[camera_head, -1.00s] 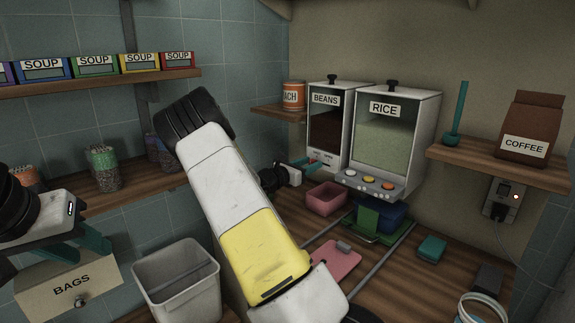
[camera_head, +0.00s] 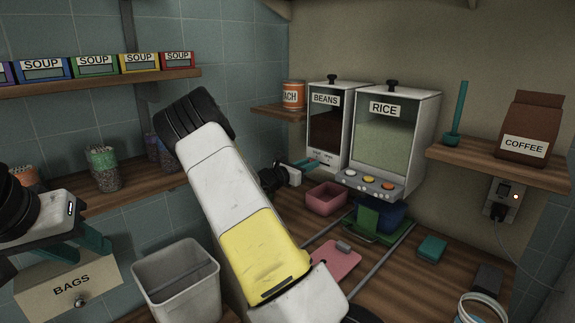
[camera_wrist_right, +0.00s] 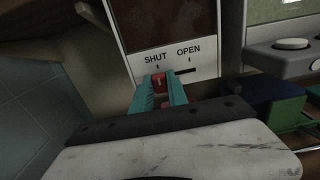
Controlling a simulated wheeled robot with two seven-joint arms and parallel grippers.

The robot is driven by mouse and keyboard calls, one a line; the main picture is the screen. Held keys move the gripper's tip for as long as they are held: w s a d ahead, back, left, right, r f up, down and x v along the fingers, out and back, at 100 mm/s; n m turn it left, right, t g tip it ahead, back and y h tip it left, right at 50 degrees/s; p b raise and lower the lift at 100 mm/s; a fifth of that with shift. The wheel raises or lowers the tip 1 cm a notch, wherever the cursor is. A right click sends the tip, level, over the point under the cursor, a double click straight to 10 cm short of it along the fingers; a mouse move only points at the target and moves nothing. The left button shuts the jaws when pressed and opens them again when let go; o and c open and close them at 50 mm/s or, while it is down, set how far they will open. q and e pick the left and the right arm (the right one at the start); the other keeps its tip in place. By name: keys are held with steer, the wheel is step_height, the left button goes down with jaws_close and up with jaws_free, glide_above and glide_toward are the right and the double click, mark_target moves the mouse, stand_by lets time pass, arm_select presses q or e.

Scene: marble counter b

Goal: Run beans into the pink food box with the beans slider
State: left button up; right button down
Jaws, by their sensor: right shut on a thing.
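The beans dispenser (camera_head: 326,128) stands at the back with dark beans behind its window. Its red slider (camera_wrist_right: 158,79) sits below the SHUT mark, at the left end of the slot; the dark slot shows to its right, under OPEN. My right gripper (camera_wrist_right: 160,88) is shut on this slider; it also shows in the head view (camera_head: 306,166), at the dispenser's lower front. The pink food box (camera_head: 325,199) stands on the counter below the beans dispenser; its inside is partly visible and I see no beans there. My left gripper (camera_head: 75,248) is open and empty at the far left.
The rice dispenser (camera_head: 388,140) with coloured buttons stands right beside the beans. A blue box (camera_head: 385,216) and a green stand are below it. A grey bin (camera_head: 178,285) and a BAGS drawer (camera_head: 70,287) are at lower left.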

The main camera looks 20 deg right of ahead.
stand_by(0.7)
steer(key=shift+s+d, duration=0.3)
steer(key=shift+s, duration=0.55)
steer(key=shift+w, duration=0.15)
steer(key=c, duration=1.3)
jaws_free()
steer(key=shift+v, duration=3.95)
